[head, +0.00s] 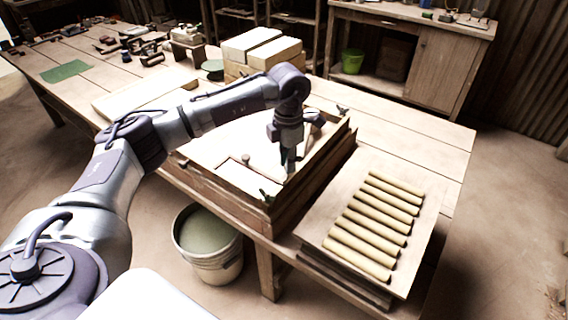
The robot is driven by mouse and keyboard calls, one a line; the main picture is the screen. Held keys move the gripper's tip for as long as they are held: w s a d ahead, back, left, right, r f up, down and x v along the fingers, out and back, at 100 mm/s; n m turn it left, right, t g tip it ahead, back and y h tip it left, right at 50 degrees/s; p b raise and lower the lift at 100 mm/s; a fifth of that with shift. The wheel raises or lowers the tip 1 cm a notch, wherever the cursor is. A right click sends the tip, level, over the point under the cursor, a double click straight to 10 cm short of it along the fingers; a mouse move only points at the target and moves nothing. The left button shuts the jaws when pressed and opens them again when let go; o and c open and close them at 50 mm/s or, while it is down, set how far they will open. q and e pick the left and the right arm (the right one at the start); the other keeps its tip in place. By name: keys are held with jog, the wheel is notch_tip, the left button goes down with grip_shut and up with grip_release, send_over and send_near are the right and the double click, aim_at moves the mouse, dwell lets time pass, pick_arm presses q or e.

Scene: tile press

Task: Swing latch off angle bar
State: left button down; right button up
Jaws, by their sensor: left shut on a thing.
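The tile press (318,183) is a wooden box frame on the near part of the table, with a pale surface inside. A thin angle bar (236,170) seems to lie along its near left side, with a small brown knob beside it. My left gripper (290,167) points down over the right part of the press. It is shut on a small part that looks like the latch, mostly hidden by the fingers. Small dark fittings show at the near corner (266,196) and the far right corner (342,109) of the frame. My right gripper is out of view.
A board with several clay rolls (375,225) lies right of the press. A bucket (207,240) stands on the floor below the table's front edge. Pale blocks (262,50) are stacked behind the press. The table (425,145) is clear at the far right.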

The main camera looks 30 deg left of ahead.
pick_arm(q)
jog(key=shift+w+d+m+b, duration=0.1)
jog(key=shift+d+m+b, duration=0.15)
jog(key=shift+m, duration=0.5)
jog(key=shift+d+m+b, duration=0.25)
jog(key=shift+m, duration=0.5)
jog(key=shift+r, duration=0.1)
jog(key=c, duration=1.1)
grip_release()
jog(key=shift+o, duration=0.2)
notch_tip(320, 180, up, 12)
